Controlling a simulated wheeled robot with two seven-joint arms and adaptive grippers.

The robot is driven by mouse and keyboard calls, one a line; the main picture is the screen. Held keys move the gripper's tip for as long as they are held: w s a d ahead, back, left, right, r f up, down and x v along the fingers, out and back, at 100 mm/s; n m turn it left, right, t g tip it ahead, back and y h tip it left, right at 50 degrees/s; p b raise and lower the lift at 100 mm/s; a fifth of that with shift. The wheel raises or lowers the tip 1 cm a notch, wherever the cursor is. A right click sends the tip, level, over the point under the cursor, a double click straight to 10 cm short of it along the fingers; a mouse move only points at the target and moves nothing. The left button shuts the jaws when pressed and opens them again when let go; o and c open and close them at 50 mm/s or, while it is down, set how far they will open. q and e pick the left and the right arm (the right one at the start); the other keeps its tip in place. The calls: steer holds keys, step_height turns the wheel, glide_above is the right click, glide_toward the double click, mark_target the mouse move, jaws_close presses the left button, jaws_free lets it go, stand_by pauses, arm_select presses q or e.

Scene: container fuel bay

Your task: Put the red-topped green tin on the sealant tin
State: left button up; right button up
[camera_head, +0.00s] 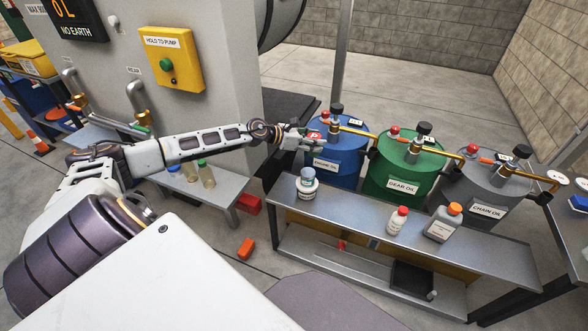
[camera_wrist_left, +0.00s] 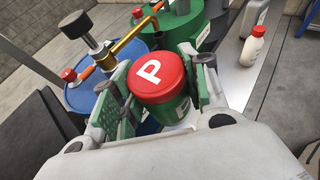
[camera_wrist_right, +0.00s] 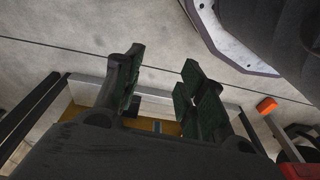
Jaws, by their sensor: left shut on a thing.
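The red-topped green tin (camera_wrist_left: 160,82) has a white P on its lid. My left gripper (camera_wrist_left: 160,92) is shut around its sides in the left wrist view. In the head view the tin's red lid (camera_head: 314,135) shows at the end of my left gripper (camera_head: 309,141), in front of the blue drum. A white tin with a blue-grey top (camera_head: 307,184) stands upright on the bench, below and slightly left of the held tin; it looks like the sealant tin, but its label is too small to read. My right gripper (camera_wrist_right: 162,88) is open and empty in the right wrist view.
The grey bench (camera_head: 350,207) also carries a red-capped white bottle (camera_head: 397,220) and an orange-capped grey bottle (camera_head: 443,223). Behind it stand blue (camera_head: 341,166), green (camera_head: 405,174) and grey (camera_head: 480,200) drums with pumps. Bare bench top lies between the white tin and the bottles.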

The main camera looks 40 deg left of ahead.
mark_target(309, 153)
arm_select(q)
steer(key=shift+s+a, duration=0.3)
steer(key=shift+a, duration=0.35)
arm_select(e)
steer(key=shift+w+a+r, duration=0.1)
steer(key=shift+w+a, duration=0.15)
steer(key=shift+a, duration=0.05)
arm_select(q)
steer(key=shift+f, duration=0.1)
step_height(309, 153, down, 5)
steer(key=shift+f+b, duration=0.1)
steer(key=shift+b, duration=0.7)
steer(key=shift+f, duration=0.45)
arm_select(e)
steer(key=shift+w+a+r, duration=0.1)
steer(key=shift+a+r, duration=0.1)
steer(key=shift+r, duration=0.7)
steer(key=shift+w+a+r, duration=0.1)
steer(key=shift+a+r, duration=0.05)
steer(key=shift+r, duration=0.75)
arm_select(q)
steer(key=shift+y, duration=0.3)
